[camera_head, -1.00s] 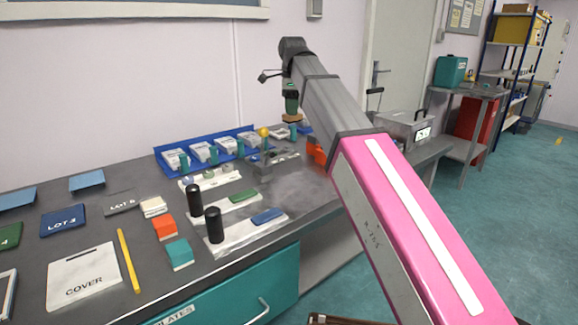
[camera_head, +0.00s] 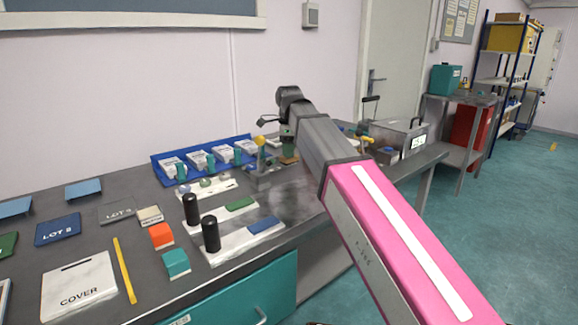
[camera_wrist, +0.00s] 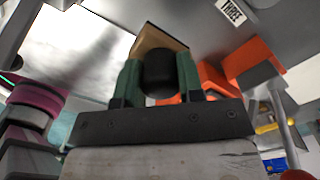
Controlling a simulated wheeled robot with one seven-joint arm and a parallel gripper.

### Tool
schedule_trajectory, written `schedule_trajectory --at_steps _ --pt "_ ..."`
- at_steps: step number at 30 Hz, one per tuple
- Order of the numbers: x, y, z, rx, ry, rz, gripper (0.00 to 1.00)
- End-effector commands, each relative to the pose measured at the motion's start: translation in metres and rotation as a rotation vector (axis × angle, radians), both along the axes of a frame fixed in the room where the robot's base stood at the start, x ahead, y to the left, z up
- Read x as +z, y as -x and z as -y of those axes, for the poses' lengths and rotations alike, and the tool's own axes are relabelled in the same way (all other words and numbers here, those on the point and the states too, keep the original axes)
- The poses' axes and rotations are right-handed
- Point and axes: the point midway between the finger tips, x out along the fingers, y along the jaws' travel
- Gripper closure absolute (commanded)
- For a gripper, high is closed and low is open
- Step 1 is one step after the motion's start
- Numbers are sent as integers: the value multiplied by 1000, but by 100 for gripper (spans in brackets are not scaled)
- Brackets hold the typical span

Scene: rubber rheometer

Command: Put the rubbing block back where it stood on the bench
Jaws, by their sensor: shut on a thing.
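The rubbing block (camera_head: 289,160) shows as a small tan piece under my gripper (camera_head: 287,146), beyond the white plates on the bench. In the wrist view, the green fingers of my gripper (camera_wrist: 159,78) are shut on the block's black knob (camera_wrist: 158,72). The block's tan body (camera_wrist: 155,40) is beyond the knob. My gripper is low over the bench (camera_head: 293,200), near a yellow-knobbed fixture (camera_head: 261,141). I cannot tell whether the block touches the bench. My forearm hides the bench to the right of it.
A blue tray (camera_head: 158,172) of white packets stands at the back. Two black-handled pieces (camera_head: 210,236) stand on white plates (camera_head: 230,247) in front. An orange block (camera_head: 161,236) and a teal block (camera_head: 175,263) lie at left. An orange thing (camera_wrist: 250,58) is close right of my gripper in the wrist view.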

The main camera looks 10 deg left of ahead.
Motion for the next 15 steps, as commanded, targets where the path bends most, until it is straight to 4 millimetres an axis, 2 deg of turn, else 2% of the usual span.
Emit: schedule_trajectory --at_steps 1,15 --pt "-8 1 1 0 0 -1 91" --pt "-53 0 0 0 0 0 91"
